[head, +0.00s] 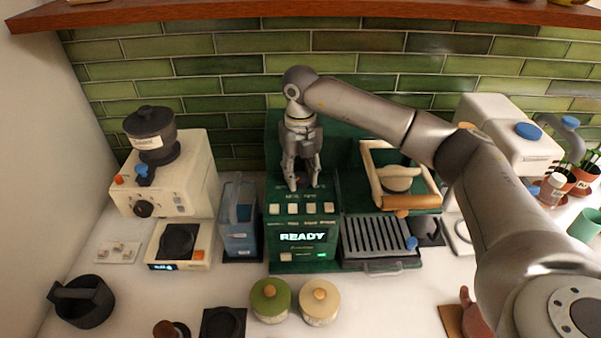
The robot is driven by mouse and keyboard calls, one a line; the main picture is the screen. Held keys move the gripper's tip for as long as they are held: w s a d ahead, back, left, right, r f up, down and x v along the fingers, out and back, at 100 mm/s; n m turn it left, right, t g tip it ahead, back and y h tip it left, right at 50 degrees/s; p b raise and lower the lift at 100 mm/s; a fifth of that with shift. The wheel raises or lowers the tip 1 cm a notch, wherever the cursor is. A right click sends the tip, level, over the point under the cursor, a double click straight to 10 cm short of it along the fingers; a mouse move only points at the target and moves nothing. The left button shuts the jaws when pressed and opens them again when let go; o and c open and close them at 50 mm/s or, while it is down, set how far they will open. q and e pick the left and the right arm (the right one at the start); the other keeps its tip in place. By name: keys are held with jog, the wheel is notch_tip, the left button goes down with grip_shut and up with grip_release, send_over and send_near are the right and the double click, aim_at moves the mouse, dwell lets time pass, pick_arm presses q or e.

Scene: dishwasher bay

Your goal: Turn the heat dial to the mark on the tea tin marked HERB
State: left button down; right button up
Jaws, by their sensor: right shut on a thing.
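My right gripper (301,186) reaches down from above onto the top panel of the green machine (287,257). Its fingers are shut on the heat dial, which they mostly hide, so its pointer and the marks around it cannot be read. Two lidded tins stand on the counter in front of the machine: a green tin (269,301) and a cream tin (319,302), each with a wooden knob. Any writing on the tins is too small to read, so I cannot tell which is HERB. My left gripper is out of view.
The machine's display reads READY (303,237), with several white buttons above. A blue water tank (239,222) and a cream grinder (187,170) stand left.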

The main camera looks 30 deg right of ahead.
aim_at(300, 177)
jog(key=shift+c, duration=0.7)
jog(key=shift+f+n+b, duration=0.25)
jog(key=shift+n+b, duration=0.55)
jog(key=shift+b, duration=0.4)
jog(key=shift+r+n+b, duration=0.25)
jog(key=shift+n+b, duration=0.35)
jog(key=shift+n, duration=0.2)
jog(key=o, duration=1.1)
jog(key=shift+c, duration=0.2)
jog(key=shift+r, duration=0.1)
jog(key=shift+r, duration=4)
